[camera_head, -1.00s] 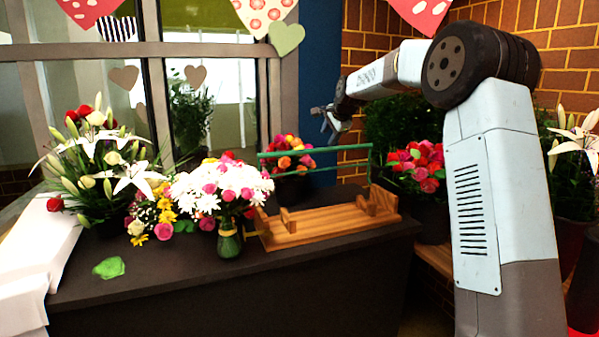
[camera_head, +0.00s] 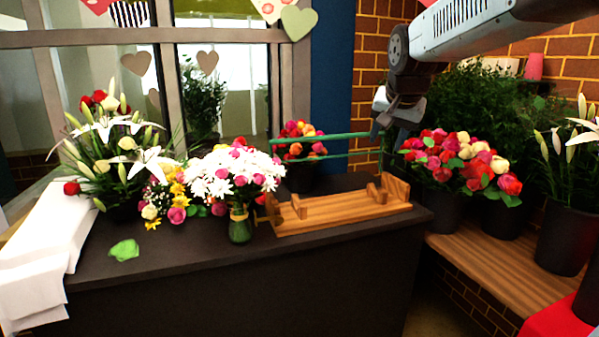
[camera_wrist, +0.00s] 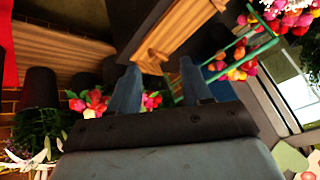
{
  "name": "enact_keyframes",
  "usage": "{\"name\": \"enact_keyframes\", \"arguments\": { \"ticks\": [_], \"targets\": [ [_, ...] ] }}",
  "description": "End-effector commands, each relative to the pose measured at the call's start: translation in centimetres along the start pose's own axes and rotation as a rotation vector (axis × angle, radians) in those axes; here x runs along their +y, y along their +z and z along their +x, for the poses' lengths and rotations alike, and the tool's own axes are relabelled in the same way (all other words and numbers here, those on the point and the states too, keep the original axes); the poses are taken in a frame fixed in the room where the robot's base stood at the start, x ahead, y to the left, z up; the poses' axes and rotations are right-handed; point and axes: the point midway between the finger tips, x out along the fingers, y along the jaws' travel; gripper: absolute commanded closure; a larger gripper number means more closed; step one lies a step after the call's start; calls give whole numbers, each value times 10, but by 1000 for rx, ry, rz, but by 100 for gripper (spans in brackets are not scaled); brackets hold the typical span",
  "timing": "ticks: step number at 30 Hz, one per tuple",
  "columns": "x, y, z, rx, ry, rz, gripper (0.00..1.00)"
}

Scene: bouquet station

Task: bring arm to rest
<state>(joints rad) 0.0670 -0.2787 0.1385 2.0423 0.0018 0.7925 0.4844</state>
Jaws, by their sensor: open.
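My gripper (camera_head: 376,133) is in the upper right of the head view, above the right end of the wooden stand (camera_head: 340,208). In the wrist view my gripper (camera_wrist: 160,78) shows two separated fingers with nothing held between them. The stand also shows in the wrist view (camera_wrist: 185,30), beyond the fingertips. My arm reaches in from the upper right of the head view. In that view the gripper's fingers are small and partly overlap the green rails, so I cannot tell whether they touch.
A white-flower bouquet (camera_head: 238,180) in a green vase stands on the dark counter (camera_head: 180,270), left of the stand. Lilies (camera_head: 105,150) and white paper (camera_head: 45,245) are at the left. Buckets of roses (camera_head: 455,165) stand on a wooden shelf (camera_head: 490,265) at the right.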

Motion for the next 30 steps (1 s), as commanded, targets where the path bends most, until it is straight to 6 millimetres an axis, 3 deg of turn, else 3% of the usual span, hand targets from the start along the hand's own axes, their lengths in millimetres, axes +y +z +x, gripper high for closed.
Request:
{"name": "enact_keyframes", "arguments": {
  "ticks": [9, 18, 24, 30],
  "targets": [
    [67, 97, -35, -32, 32, -195, 52],
    [119, 181, -44, -74, 31, -355, 52],
    [134, 206, -43, -88, 25, -404, 52],
    [135, 208, -43, -91, 25, -411, 52]
  ]
}}
